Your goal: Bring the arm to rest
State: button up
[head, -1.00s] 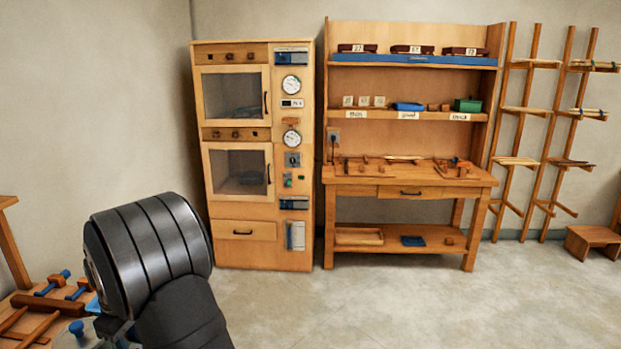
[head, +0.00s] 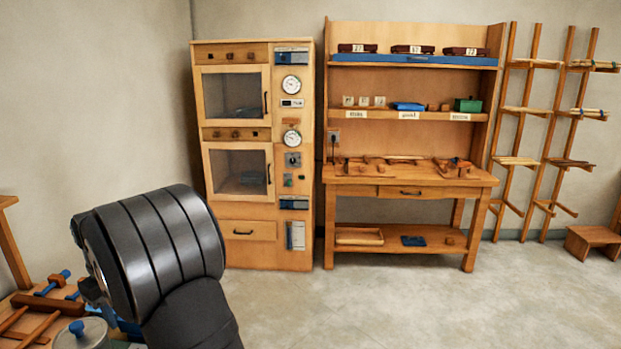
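My own arm shows at the lower left of the head view as a thick black ringed joint with a dark link below it. It hangs in front of a low wooden bench (head: 12,299) at the left edge. My gripper cannot be made out; the end of the arm is hidden behind the joint or outside the picture. Nothing held can be seen.
The bench carries blue-handled wooden clamps (head: 50,284) and a lidded grey pot (head: 82,333), close to my arm. A wooden cabinet (head: 238,231), a workbench with shelves (head: 405,180) and a rack (head: 541,130) stand along the back wall. The floor (head: 400,305) is clear.

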notch_tip(320, 180, down, 10)
jog(key=m, duration=0.5)
jog(key=shift+s+d+f, duration=0.15)
jog(key=shift+f, duration=0.1)
jog(key=shift+s+d+f+m, duration=0.1)
jog(key=shift+f+m, duration=0.1)
jog(key=shift+f, duration=0.15)
jog(key=shift+s+d+f+m, duration=0.1)
jog(key=shift+f+m, duration=0.1)
jog(key=shift+f, duration=0.15)
jog(key=shift+d+f, duration=0.1)
jog(key=shift+f, duration=0.05)
jog(key=shift+w+a+r+n, duration=0.2)
jog(key=shift+r+n, duration=0.1)
jog(key=shift+r, duration=0.35)
notch_tip(320, 180, up, 14)
jog(key=n, duration=0.8)
jog(key=shift+r, duration=0.15)
